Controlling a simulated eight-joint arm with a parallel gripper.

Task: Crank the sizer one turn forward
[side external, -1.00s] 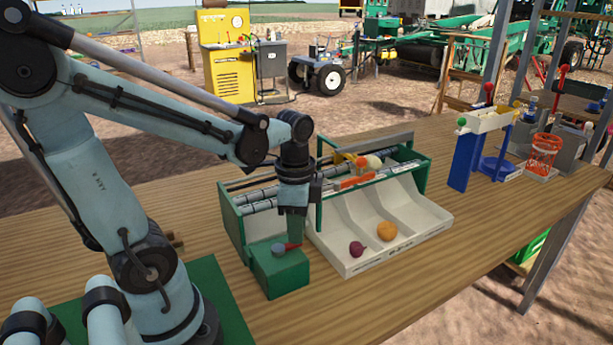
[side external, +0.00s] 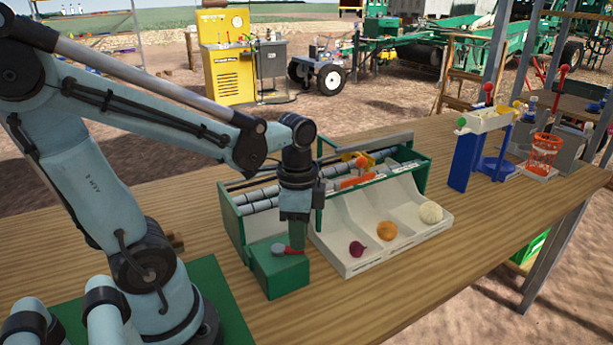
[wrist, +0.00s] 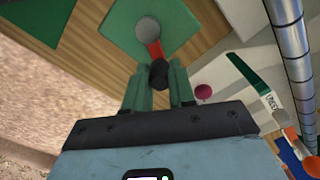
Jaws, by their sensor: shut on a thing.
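The sizer (side external: 229,222) is a green frame with grey rollers on the wooden bench. At its near left corner is a green crank box (side external: 281,277) with a grey hub (side external: 277,248) and a red crank arm (side external: 291,251). My gripper (side external: 296,245) points down over the box, shut on the crank's dark knob (wrist: 158,76), which shows between the fingers in the wrist view. A cream three-lane tray (side external: 352,267) holds a purple onion (side external: 357,249) in the left lane, an orange onion (side external: 386,230) in the middle and a white onion (side external: 430,212) in the right.
An orange lever or flap (side external: 357,181) lies across the rollers. A blue stand with a white tray (side external: 490,119) and an orange wire basket (side external: 544,150) stand farther right. The bench (side external: 375,292) in front of the tray is clear.

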